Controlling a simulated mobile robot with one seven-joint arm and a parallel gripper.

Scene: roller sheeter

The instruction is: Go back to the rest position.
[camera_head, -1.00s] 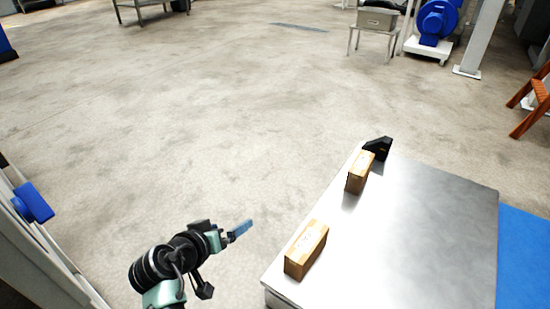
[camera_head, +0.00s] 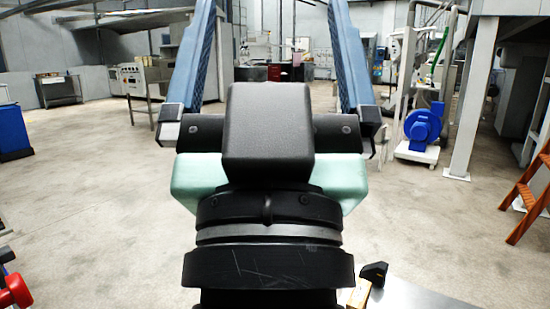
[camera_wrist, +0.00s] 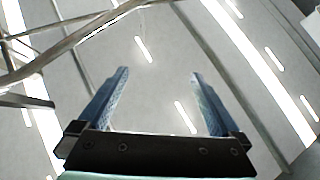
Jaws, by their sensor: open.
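My gripper (camera_head: 270,60) stands raised right in front of the head camera and fills the middle of that view. Its two blue fingers are wide apart and point up, with nothing between them. In the wrist view my gripper (camera_wrist: 158,90) is also open and empty, against the ceiling with its strip lights. My wrist hides much of the room behind it.
A steel table (camera_head: 420,295) shows at the bottom right, with part of a cardboard box (camera_head: 359,292) and a black object (camera_head: 374,272) on it. A blue machine (camera_head: 422,126) and an orange wooden ladder (camera_head: 530,195) stand at right. Open floor (camera_head: 90,190) lies at left.

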